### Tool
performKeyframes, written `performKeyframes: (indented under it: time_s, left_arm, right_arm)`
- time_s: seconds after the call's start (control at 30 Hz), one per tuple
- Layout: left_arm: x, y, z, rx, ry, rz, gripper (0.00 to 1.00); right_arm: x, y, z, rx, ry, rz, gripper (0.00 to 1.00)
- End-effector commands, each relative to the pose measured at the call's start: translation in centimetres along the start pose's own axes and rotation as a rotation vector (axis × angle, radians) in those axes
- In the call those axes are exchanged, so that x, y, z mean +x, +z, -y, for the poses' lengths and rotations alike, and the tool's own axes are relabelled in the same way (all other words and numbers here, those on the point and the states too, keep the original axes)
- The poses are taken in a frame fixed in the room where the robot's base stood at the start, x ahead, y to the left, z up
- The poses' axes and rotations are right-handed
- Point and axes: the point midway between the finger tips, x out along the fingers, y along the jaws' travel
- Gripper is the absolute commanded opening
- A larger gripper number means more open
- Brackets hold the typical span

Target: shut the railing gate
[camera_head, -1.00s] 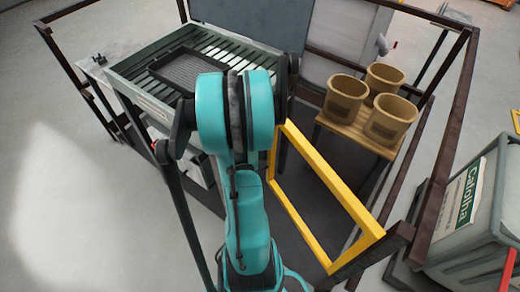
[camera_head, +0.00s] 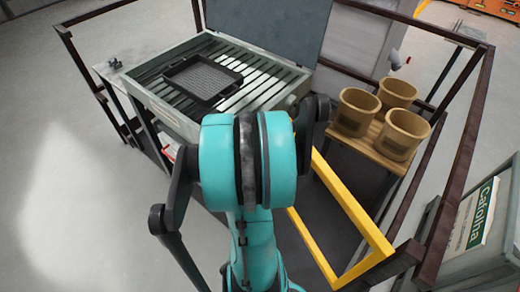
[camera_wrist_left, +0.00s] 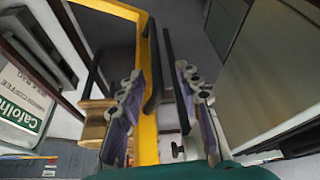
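The yellow railing gate (camera_head: 345,195) stands at an angle inside the dark railing, right of my teal arm in the head view. Its near end is by the dark railing at lower right; the arm hides its far end. In the left wrist view the yellow gate frame (camera_wrist_left: 147,125) runs past and partly behind the left finger. My left gripper (camera_wrist_left: 163,65) is open, with a gap between its dark fingertips. No bar clearly lies between them, and contact with the gate cannot be told. The left gripper is hidden in the head view. My right gripper is not in view.
Dark railing (camera_head: 461,155) surrounds the area. Several tan buckets (camera_head: 402,130) stand on a wooden stand behind the gate. A grey slatted machine (camera_head: 270,85) holding a black tray (camera_head: 203,78) is at back left. A grey labelled bin (camera_head: 460,265) stands outside at right.

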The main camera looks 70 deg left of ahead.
Motion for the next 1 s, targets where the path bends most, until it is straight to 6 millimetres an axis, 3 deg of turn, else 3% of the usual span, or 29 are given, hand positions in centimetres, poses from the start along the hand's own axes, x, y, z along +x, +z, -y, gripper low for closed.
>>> performKeyframes:
  time_s: [0.2,0.4,0.8,0.83,0.93,1.0]
  left_arm:
    - [-3.8,0.1,0.1,-0.002,-0.001,0.0,0.34]
    - [-6.2,0.0,0.2,-0.003,-0.002,-0.001,0.34]
    - [-7.0,0.0,0.2,-0.002,-0.002,-0.001,0.34]
    - [-7.0,0.0,0.2,-0.002,-0.002,-0.001,0.32]
    - [-7.0,-0.2,-0.1,0.01,-0.001,0.0,0.05]
    - [-7.2,-0.6,-1.0,0.044,-0.002,0.001,0.0]
  right_arm:
    - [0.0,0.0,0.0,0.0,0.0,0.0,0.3]
    - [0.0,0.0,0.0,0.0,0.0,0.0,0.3]
    - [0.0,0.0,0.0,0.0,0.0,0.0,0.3]
    - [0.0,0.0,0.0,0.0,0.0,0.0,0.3]
    - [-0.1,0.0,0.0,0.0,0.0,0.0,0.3]
    - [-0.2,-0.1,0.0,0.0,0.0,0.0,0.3]
